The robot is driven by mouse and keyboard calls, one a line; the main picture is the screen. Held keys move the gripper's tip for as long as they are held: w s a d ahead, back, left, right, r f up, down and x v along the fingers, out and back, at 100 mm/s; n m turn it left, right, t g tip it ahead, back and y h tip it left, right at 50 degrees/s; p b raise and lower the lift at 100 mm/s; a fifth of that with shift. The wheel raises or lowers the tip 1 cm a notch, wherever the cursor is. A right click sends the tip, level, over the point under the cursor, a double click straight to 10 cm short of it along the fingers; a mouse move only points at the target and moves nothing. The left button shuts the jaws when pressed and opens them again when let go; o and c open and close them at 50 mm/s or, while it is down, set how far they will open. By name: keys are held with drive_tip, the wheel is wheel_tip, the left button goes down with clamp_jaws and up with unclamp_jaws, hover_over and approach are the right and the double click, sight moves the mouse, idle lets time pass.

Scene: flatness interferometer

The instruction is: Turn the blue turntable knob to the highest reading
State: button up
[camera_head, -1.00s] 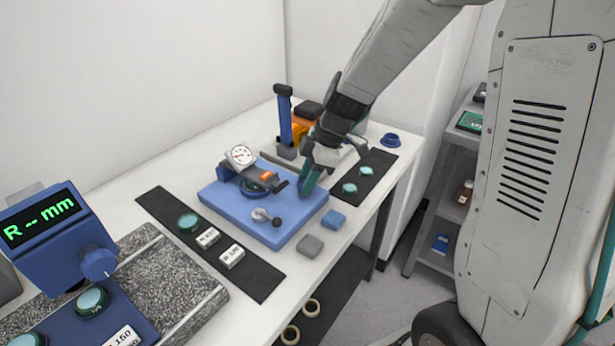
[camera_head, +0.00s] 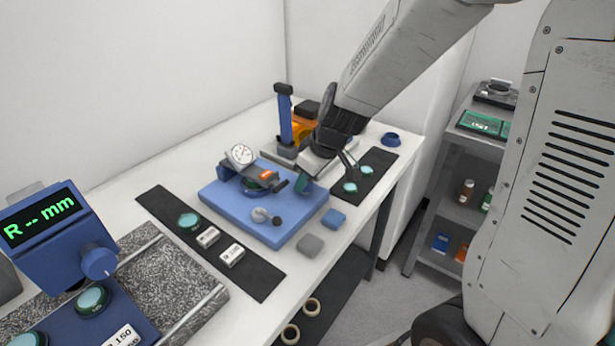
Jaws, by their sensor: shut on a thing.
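The blue turntable fixture (camera_head: 228,204) stands on the bench, with a round dial gauge (camera_head: 241,155) held over a blue ring-shaped turntable with a green disc (camera_head: 256,186). The dial's needle is too small to read. My gripper (camera_head: 303,184), with teal fingertips, is at the fixture's right rear side, low beside the turntable. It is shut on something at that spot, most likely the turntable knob. The knob is hidden behind the fingers and wrist. A small lever with a dark ball end (camera_head: 276,221) sits at the fixture's front.
A dark mat with green discs (camera_head: 376,166) lies to the right, and another dark mat (camera_head: 254,282) lies at the left front. Blue (camera_head: 334,219) and grey blocks (camera_head: 310,245) lie before the fixture. A display (camera_head: 42,222) reads "R -- mm".

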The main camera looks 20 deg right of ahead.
drive_tip(key=shift+a+m+t+h, duration=0.1)
drive_tip(key=shift+m+t+h, duration=0.35)
drive_tip(key=shift+m, duration=1.15)
drive_tip(key=shift+g+h, duration=0.25)
drive_tip(key=o, duration=1)
drive_tip(key=shift+c, duration=0.2)
drive_tip(key=shift+r, duration=0.1)
drive_tip(key=v, duration=0.7)
drive_tip(key=shift+s+r, duration=0.2)
drive_tip(key=shift+r, duration=0.05)
